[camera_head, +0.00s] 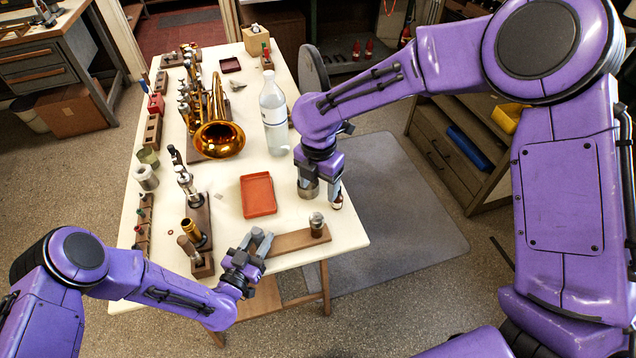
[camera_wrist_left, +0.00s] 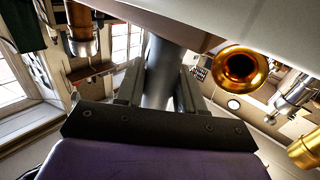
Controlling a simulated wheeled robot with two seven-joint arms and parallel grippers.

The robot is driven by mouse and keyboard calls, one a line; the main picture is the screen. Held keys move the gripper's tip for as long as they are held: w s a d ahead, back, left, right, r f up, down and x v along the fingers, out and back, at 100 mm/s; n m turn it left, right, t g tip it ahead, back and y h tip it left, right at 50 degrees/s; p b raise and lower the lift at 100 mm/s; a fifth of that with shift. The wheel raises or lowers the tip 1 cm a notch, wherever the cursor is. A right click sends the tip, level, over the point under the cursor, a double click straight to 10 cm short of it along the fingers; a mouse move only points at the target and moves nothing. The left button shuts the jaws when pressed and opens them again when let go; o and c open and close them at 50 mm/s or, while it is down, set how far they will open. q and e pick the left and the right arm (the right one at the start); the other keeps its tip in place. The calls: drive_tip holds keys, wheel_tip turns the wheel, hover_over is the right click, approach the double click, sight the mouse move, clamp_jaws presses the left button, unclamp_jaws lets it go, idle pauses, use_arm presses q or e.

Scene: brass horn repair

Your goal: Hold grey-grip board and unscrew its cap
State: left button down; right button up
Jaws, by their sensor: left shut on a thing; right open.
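A brown wooden board (camera_head: 292,242) lies at the near right corner of the cream table. A grey cylindrical grip (camera_head: 258,236) stands at its left end, and a small vessel with a metallic cap (camera_head: 317,222) stands at its right end. My left gripper (camera_head: 254,246) is shut on the grey grip; in the left wrist view the grip (camera_wrist_left: 161,72) stands between the two fingers. My right gripper (camera_head: 321,178) is open and points down, above and behind the capped vessel, apart from it.
A red-orange tray (camera_head: 258,195) lies left of the right gripper. A clear bottle (camera_head: 274,115) and a brass horn (camera_head: 219,138) stand farther back. A dark stand with metal valve parts (camera_head: 197,215) is close to the left gripper. Bare tabletop shows around the tray.

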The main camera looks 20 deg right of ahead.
sight(318, 216)
drive_tip(key=shift+m, duration=0.5)
wheel_tip(318, 216, down, 12)
drive_tip(key=c, duration=1.2)
drive_tip(key=m, duration=0.3)
drive_tip(key=shift+c, duration=0.2)
